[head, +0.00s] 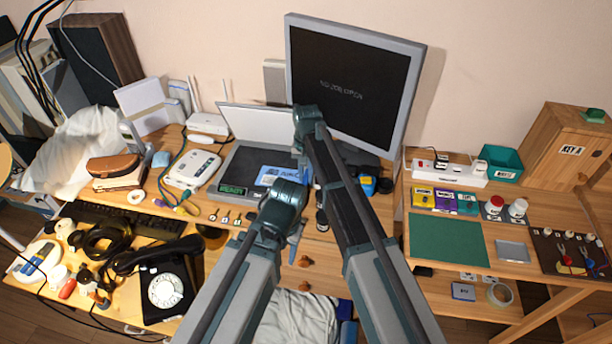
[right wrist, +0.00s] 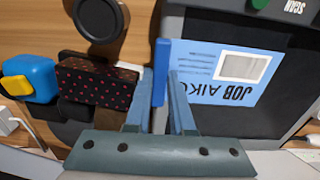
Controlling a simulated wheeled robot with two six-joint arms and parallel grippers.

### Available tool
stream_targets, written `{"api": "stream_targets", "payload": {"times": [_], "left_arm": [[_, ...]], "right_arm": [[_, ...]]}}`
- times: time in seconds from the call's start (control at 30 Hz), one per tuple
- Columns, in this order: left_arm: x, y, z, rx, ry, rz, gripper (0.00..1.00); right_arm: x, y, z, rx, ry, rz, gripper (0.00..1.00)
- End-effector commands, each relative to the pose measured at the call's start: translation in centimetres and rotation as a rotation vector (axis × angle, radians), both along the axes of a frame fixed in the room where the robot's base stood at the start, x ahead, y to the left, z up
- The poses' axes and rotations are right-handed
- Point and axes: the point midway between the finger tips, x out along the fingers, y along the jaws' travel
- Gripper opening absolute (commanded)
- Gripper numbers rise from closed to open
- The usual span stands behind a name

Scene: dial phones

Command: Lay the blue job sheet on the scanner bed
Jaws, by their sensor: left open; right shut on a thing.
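The blue job sheet (head: 283,174) lies flat over the right part of the scanner's dark bed (head: 240,163). The scanner's pale lid (head: 258,122) stands open behind it. In the right wrist view, the job sheet (right wrist: 210,75) shows JOB lettering and a pale framed patch over the dark bed (right wrist: 215,122). My right gripper (right wrist: 160,98) is shut on an upright blue tab (right wrist: 160,72) at the sheet's edge. Whether the sheet touches the bed is unclear. My left gripper (head: 293,247) is open, in front of the desk edge, and partly hidden by its arm.
A monitor (head: 355,80) stands behind the scanner. A dotted dark box (right wrist: 95,80) and a blue-yellow item (right wrist: 30,80) are beside my right gripper.

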Motion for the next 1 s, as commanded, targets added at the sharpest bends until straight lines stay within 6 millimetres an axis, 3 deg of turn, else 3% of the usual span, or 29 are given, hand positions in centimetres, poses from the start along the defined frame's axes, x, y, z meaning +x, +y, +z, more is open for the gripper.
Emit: {"api": "stream_targets", "payload": {"times": [0.23, 0.27, 0.4, 0.47, 1.0], "left_arm": [[0.0, 0.0, -0.04, 0.0, 0.0, 0.0, 0.5], [0.0, 0.0, -0.04, 0.0, 0.0, 0.0, 0.5], [0.0, 0.0, -0.04, 0.0, 0.0, 0.0, 0.5], [0.0, 0.0, -0.04, 0.0, 0.0, 0.0, 0.5], [0.0, 0.0, 0.23, 0.0, 0.0, 0.0, 0.5]], "right_arm": [[-0.01, 0.02, -0.04, 0.0, 0.0, 0.0, 0.0], [-0.01, 0.02, -0.04, 0.0, 0.0, 0.0, 0.23], [-0.01, 0.02, -0.04, 0.0, 0.0, 0.0, 0.48], [-0.01, 0.01, -0.04, 0.0, 0.0, 0.0, 0.56], [-0.06, -0.22, 0.23, -0.004, 0.002, -0.002, 0.56]]}}
